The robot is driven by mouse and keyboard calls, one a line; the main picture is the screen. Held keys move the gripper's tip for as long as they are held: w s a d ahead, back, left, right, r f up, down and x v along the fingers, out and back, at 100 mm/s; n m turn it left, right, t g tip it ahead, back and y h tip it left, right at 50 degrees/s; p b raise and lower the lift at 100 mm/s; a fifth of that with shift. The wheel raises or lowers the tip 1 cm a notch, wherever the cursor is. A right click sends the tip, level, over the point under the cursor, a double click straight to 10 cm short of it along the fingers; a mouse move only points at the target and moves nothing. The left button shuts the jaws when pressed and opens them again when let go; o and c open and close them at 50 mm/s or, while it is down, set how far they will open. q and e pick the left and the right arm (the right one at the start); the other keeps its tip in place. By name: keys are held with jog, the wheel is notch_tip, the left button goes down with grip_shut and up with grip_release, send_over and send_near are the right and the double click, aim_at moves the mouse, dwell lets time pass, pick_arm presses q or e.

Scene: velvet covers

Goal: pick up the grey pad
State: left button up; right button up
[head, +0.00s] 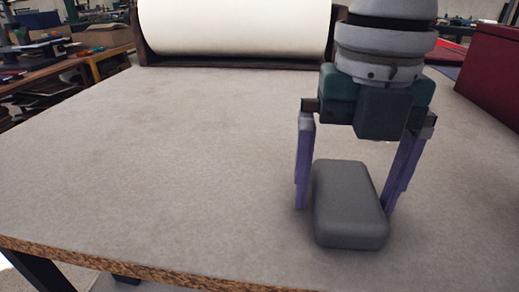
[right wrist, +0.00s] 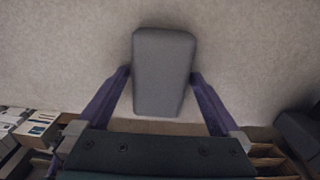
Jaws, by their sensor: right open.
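The grey pad (head: 347,203) is a rounded block lying flat on the table, right of the middle in the head view and near the front edge. My right gripper (head: 345,208) is open around it, pointing down, with one purple finger on each side of the pad. In the right wrist view the pad (right wrist: 163,70) reaches from the top middle to between the two fingers (right wrist: 161,72). Whether either finger touches the pad, I cannot tell. My left gripper is not in view.
The table (head: 150,150) is wide and clear to the left of the pad. A large white roll (head: 235,28) in a dark holder stands at the back. A dark red box (head: 488,70) stands at the right. The front edge (head: 130,272) is close to the pad.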

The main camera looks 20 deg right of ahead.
aim_at(347, 187)
jog(key=c, duration=1.2)
jog(key=shift+r, duration=0.2)
jog(key=shift+c, duration=0.2)
notch_tip(347, 187, up, 20)
jog(key=p, duration=2.4)
jog(key=shift+p, duration=0.35)
jog(key=shift+f, duration=0.15)
jog(key=o, duration=0.8)
jog(key=c, duration=0.6)
